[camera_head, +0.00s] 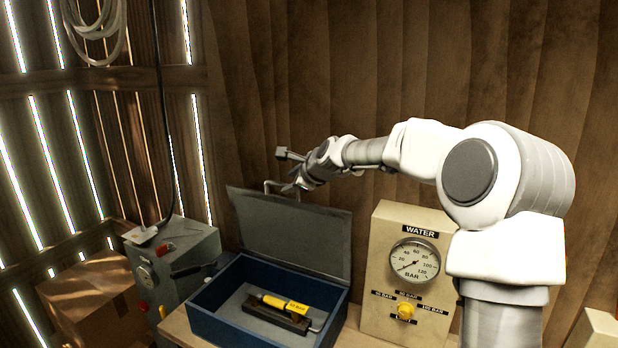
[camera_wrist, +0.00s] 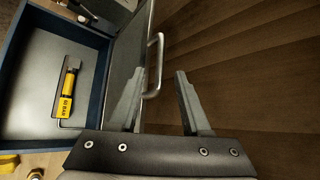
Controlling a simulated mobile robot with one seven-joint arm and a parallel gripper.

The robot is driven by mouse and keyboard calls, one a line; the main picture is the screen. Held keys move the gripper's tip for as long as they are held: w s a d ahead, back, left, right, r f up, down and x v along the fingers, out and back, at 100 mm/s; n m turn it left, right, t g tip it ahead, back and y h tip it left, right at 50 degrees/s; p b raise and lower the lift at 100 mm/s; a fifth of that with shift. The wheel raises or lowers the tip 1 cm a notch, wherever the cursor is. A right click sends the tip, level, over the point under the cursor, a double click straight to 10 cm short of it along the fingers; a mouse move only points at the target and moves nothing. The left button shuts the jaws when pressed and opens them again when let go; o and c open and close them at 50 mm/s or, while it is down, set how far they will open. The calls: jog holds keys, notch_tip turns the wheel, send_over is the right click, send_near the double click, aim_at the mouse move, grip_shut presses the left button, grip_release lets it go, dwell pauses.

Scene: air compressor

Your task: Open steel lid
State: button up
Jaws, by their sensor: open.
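The steel lid (camera_head: 292,236) stands raised, roughly upright, at the back edge of a blue box (camera_head: 218,315). In the wrist view the lid (camera_wrist: 130,62) is seen nearly edge-on, with its metal handle (camera_wrist: 155,66) standing out from its outer face. My gripper (camera_head: 291,171) is above the lid's top edge, close to the handle. In the wrist view my gripper (camera_wrist: 157,90) is open. Its two fingers are spread with the handle just ahead of and between them. Whether a finger touches the lid cannot be told.
A yellow tool (camera_head: 285,304) lies in a dark holder inside the open box. A beige water gauge panel (camera_head: 383,290) stands right of the box, and a grey machine (camera_head: 190,254) stands left. A wooden wall (camera_head: 290,70) is behind.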

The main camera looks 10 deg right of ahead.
jog(key=b+v, duration=0.2)
jog(key=v, duration=0.9)
jog(key=shift+b, duration=0.4)
